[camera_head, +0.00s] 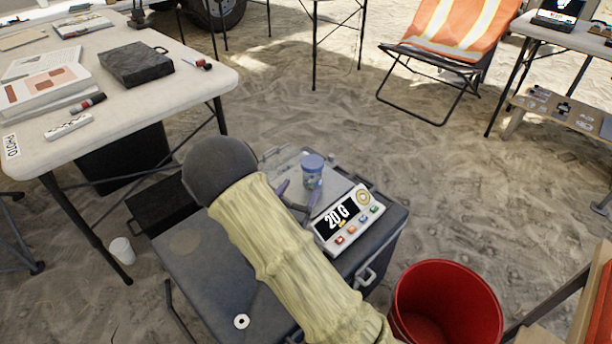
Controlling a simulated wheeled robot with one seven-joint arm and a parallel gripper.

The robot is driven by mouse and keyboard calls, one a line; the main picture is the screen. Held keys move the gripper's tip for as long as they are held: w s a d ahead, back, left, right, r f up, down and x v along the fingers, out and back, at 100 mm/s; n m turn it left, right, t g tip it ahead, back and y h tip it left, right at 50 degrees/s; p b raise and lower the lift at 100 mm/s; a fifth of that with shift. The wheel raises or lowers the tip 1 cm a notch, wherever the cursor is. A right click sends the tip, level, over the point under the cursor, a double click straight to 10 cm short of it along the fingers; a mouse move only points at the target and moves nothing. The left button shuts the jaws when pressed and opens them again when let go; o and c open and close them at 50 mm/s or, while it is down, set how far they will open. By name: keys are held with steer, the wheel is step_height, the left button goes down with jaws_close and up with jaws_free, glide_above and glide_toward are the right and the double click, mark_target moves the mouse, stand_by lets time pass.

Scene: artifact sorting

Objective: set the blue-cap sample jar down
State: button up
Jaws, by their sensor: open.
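The blue-cap sample jar (312,171) stands upright on the pale plate of a scale (337,183). The scale's display reads "20 G". My gripper (298,194) is open, with its fingers on the near side of the jar and apart from each other. I cannot tell whether a finger touches the jar. My arm, in a pale yellow sleeve, hides part of the scale and most of the gripper.
The scale rests on a dark grey case (195,262) with a white ring (241,321) on it. A red bucket (446,300) stands at the right. A white table (120,110) with books and a black box (136,66) is at the left. An orange folding chair (455,30) stands behind.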

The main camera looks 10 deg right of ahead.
steer(key=shift+v, duration=1.3)
steer(key=shift+d, duration=0.1)
steer(key=s+d+m+g+h, duration=0.1)
steer(key=d+m+g, duration=0.1)
steer(key=s+d+r+m+g+h, duration=0.1)
steer(key=s+d+m+g, duration=0.1)
steer(key=d, duration=0.1)
steer(key=s+d+m+g+h, duration=0.1)
steer(key=s+d+m+g, duration=0.1)
steer(key=d, duration=0.1)
steer(key=shift+d+r+g, duration=0.25)
steer(key=shift+r+g, duration=0.05)
steer(key=s+d+m+g+y, duration=0.2)
steer(key=s+m+g+y, duration=0.1)
steer(key=s+m+g, duration=0.3)
steer(key=s+d+m+g+y, duration=0.2)
steer(key=s+m+g, duration=0.2)
steer(key=s+m, duration=0.35)
steer(key=a+r+m+t+y, duration=0.4)
steer(key=a+m+y, duration=0.2)
steer(key=m+y, duration=0.2)
steer(key=shift+s+m, duration=0.35)
steer(key=shift+m, duration=0.5)
